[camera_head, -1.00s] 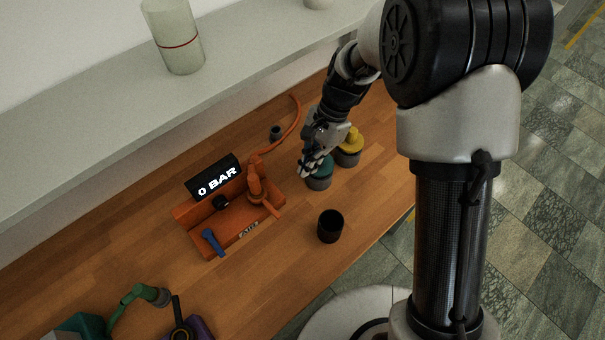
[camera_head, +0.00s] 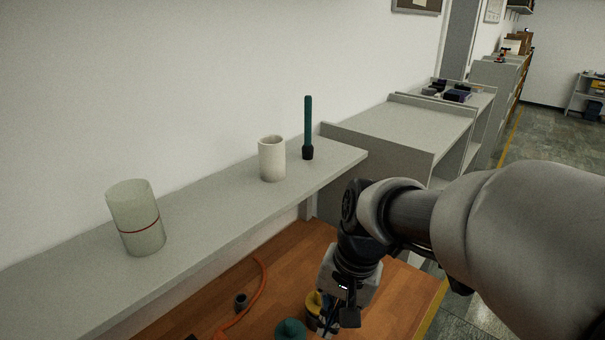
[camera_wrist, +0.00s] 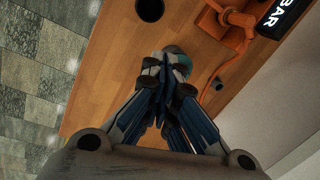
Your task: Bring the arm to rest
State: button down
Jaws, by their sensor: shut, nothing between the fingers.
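My gripper (camera_head: 330,322) hangs at the lower middle of the head view, pointing down over the wooden bench (camera_head: 405,300). It is beside the yellow-topped pot (camera_head: 313,302) and to the right of the teal-topped pot (camera_head: 289,329). In the wrist view my gripper (camera_wrist: 165,62) has its blue-grey fingers drawn together, shut and empty. Part of a teal top (camera_wrist: 182,62) shows just beyond the fingertips; I cannot tell how much height separates them. My arm reaches in from the right of the head view, bent down at the wrist.
A shelf (camera_head: 215,205) above the bench holds a clear jar (camera_head: 137,222), a cream cup (camera_head: 272,160) and a teal stick (camera_head: 308,125). The wrist view shows a black cup (camera_wrist: 149,9), an orange press (camera_wrist: 240,18) and its display (camera_wrist: 285,14). An orange hose (camera_head: 258,285) lies on the bench.

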jog(key=s+d+r+n+t+h, duration=0.2)
jog(key=s+d+r+n+t, duration=0.2)
jog(key=s+d, duration=0.5)
jog(key=s, duration=0.4)
jog(key=shift+d+r+b, duration=0.15)
jog(key=shift+r+b, duration=0.05)
jog(key=shift+b, duration=0.1)
